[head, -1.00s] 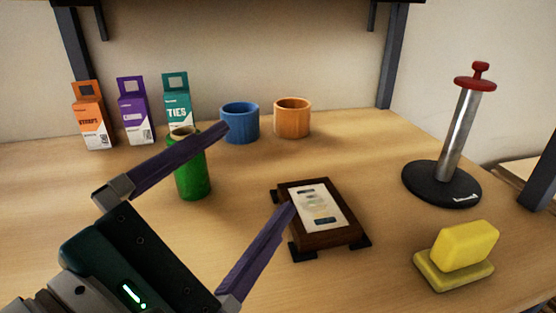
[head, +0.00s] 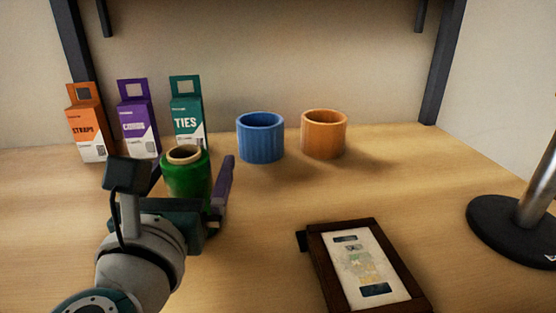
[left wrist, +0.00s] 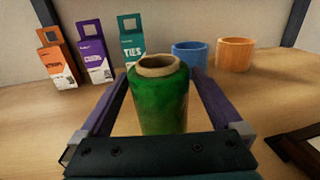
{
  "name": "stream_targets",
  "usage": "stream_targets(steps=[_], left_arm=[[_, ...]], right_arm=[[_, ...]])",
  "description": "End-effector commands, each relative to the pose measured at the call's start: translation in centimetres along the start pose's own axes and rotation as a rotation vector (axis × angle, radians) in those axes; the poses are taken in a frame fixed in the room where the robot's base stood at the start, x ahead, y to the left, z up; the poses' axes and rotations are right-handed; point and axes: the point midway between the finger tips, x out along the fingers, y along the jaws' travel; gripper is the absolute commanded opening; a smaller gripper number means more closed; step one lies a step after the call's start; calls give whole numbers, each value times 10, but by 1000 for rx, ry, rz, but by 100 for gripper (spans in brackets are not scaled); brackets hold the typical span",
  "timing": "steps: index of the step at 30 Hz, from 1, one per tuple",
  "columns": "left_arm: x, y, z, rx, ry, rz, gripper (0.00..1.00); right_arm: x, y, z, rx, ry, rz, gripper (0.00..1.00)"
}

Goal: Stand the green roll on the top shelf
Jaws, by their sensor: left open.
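The green roll (head: 187,174) stands upright on the wooden table, with a tan core showing at its top. In the left wrist view the green roll (left wrist: 158,96) stands between the two purple fingers. My left gripper (head: 192,176) is open around the roll, one finger on each side; in the left wrist view (left wrist: 155,95) small gaps show beside the roll. The roll's lower part is hidden behind the gripper in the head view. The top shelf's surface is not visible; only dark uprights and brackets show. My right gripper is not in view.
Orange (head: 87,124), purple (head: 137,120) and teal (head: 187,112) boxes stand just behind the roll. A blue cup (head: 260,138) and an orange cup (head: 323,134) stand to the right. A dark-framed plaque (head: 368,268) and a black round base (head: 512,230) lie further right.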

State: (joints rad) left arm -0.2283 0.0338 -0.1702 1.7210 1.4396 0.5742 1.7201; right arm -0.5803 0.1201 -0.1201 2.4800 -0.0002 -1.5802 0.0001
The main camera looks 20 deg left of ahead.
Motion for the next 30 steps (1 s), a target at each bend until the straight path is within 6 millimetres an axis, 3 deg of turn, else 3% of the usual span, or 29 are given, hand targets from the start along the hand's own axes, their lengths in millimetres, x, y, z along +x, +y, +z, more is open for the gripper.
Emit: stream_targets(steps=[4,11,30], left_arm=[[14,0,0,0,0,-1,100],[15,0,-1,0,1,-1,100],[15,0,-1,1,0,-1,28]], right_arm=[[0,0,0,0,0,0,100],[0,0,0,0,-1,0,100],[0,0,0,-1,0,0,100]])
